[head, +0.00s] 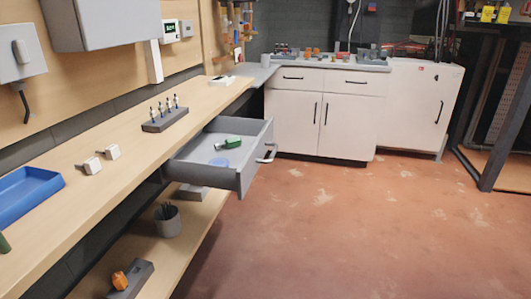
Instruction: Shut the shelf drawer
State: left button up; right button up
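The grey shelf drawer (240,176) stands pulled out from under the left wooden workbench (108,172). It juts to the right over the floor. A green object (232,143) and a blue round object (219,162) lie inside the drawer. Neither of my grippers shows in the head view.
A lower shelf (190,223) under the bench holds a grey cup (168,221). A blue tray (25,194) and a dark rack (165,119) lie on the bench. A white cabinet (320,112) stands at the back. The reddish floor (350,225) right of the drawer is clear.

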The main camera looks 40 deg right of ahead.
aim_at(188, 165)
jog(key=i+l+z, duration=0.1)
jog(key=z, duration=0.25)
jog(key=i+z, duration=0.2)
jog(key=z, duration=0.2)
jog(key=i+z, duration=0.15)
jog(key=z, duration=0.2)
